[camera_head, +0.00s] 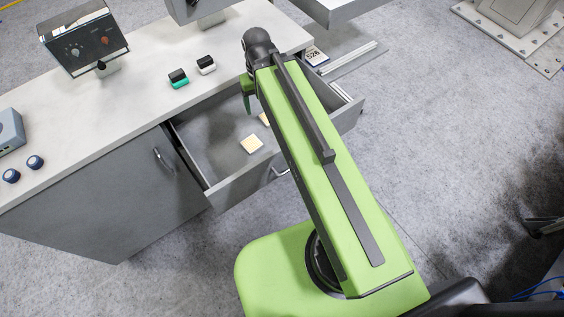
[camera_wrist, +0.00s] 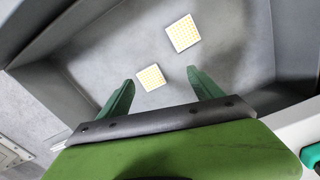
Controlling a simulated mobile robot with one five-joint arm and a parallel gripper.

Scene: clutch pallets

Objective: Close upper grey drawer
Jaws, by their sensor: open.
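The upper grey drawer (camera_head: 227,188) is pulled out from the grey cabinet under the white counter. Its handle (camera_head: 280,174) on the front panel is partly covered by my green arm. Inside lie two small cream perforated squares; one (camera_head: 251,144) shows clear, the other (camera_head: 265,118) is partly behind my arm. My gripper (camera_wrist: 160,88) is open and empty, pointing down over the drawer. In the wrist view both green fingers are spread, with the drawer floor (camera_wrist: 225,75) and both squares beyond them. In the head view only part of the gripper shows at the drawer's rear.
On the counter (camera_head: 130,88) stand a control box (camera_head: 84,42), a green-and-black block (camera_head: 179,78), a white-and-black block (camera_head: 206,65) and two blue knobs (camera_head: 24,168). A closed cabinet door (camera_head: 110,210) is left of the drawer.

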